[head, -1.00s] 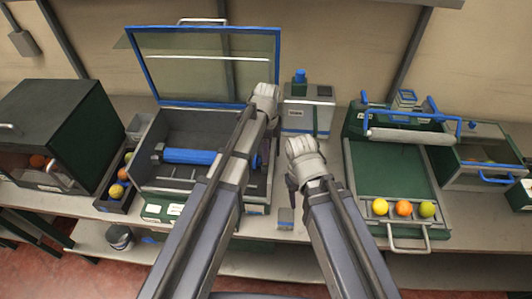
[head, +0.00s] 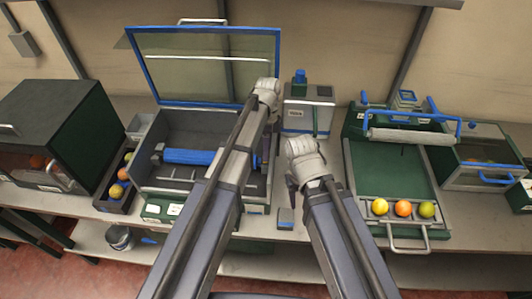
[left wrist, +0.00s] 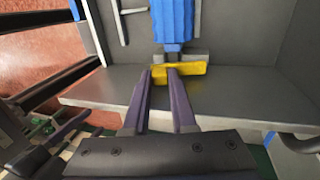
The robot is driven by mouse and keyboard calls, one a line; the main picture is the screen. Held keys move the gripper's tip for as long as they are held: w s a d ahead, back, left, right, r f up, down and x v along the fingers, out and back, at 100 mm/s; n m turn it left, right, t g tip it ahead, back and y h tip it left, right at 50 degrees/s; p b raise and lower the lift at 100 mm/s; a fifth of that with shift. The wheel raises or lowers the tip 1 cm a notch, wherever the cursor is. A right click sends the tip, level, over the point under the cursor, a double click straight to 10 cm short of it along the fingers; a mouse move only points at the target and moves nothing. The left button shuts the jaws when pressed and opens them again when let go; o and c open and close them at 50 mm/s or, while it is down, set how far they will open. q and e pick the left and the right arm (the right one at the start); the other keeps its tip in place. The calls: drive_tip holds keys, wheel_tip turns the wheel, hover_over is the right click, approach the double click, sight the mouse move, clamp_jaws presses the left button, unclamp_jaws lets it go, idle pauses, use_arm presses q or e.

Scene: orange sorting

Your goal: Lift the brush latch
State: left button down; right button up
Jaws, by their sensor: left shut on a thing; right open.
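The blue brush roller (head: 190,157) lies across the inside of the open grey box; its right part is behind my left arm. In the left wrist view the blue brush (left wrist: 173,22) ends at a grey mount, with a yellow latch (left wrist: 192,69) at its end. My left gripper (left wrist: 161,74) is shut on the yellow latch, with the fingertips on either side of its left part. In the head view my left wrist hides the latch and those fingers. My right gripper (head: 292,185) is open and empty in front of the grey machine, apart from the box.
The box's clear lid (head: 205,66) with blue frame stands open. A grey machine (head: 308,115) with a blue knob stands right of the box. Further right is a green tray (head: 392,175) with a roller and several fruits. A dark cabinet (head: 62,125) stands left.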

use_arm(q)
drive_tip(key=shift+w+r+g, duration=0.1)
drive_tip(key=shift+w+g, duration=0.3)
drive_tip(key=shift+w, duration=0.1)
drive_tip(key=shift+s+r+g, duration=0.1)
drive_tip(key=shift+r+g, duration=0.1)
drive_tip(key=shift+g, duration=0.2)
drive_tip(key=c, duration=0.7)
unclamp_jaws()
drive_tip(key=shift+s, duration=0.1)
